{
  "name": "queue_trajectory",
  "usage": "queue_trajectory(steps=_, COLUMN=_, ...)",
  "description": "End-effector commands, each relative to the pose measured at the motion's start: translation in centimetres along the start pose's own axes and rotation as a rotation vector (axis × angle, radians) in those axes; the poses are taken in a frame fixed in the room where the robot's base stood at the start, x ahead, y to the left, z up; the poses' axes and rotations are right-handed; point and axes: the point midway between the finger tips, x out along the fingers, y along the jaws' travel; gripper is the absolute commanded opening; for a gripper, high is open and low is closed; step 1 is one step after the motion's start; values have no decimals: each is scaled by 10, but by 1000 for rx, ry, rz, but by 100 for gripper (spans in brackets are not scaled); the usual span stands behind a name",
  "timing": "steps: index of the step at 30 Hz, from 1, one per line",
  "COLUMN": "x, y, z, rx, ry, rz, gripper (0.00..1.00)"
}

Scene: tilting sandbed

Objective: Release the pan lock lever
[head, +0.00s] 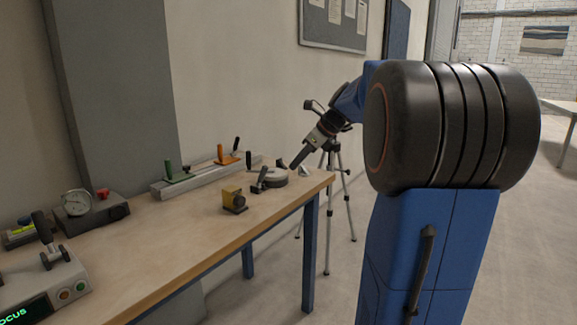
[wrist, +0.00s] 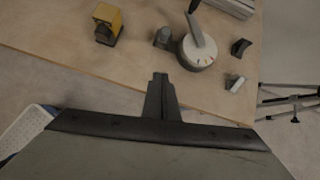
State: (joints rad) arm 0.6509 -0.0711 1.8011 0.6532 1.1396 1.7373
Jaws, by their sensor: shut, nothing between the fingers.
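My gripper (head: 293,166) points down and left over the table's far right end, close to a round grey disc (head: 275,178). In the wrist view my gripper (wrist: 160,76) is shut and empty, its tips apart from the disc in the picture. A small dark upright piece (wrist: 163,39) stands at the disc's left. I cannot tell for certain which of these is the pan lock lever.
A yellow block (head: 233,200) stands left of the disc. A long rail with green and orange handles (head: 202,177) lies along the wall. Small dark and grey blocks (wrist: 236,82) sit right of the disc. A tripod (head: 328,215) stands beyond the table's end. The front table strip is clear.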

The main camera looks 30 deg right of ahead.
Motion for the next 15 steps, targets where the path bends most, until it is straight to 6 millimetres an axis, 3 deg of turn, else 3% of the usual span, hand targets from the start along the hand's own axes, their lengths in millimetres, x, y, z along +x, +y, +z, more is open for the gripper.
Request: queue_trajectory(steps=15, x=89, y=1, z=0, rx=-1, ry=1, rz=3, gripper=0)
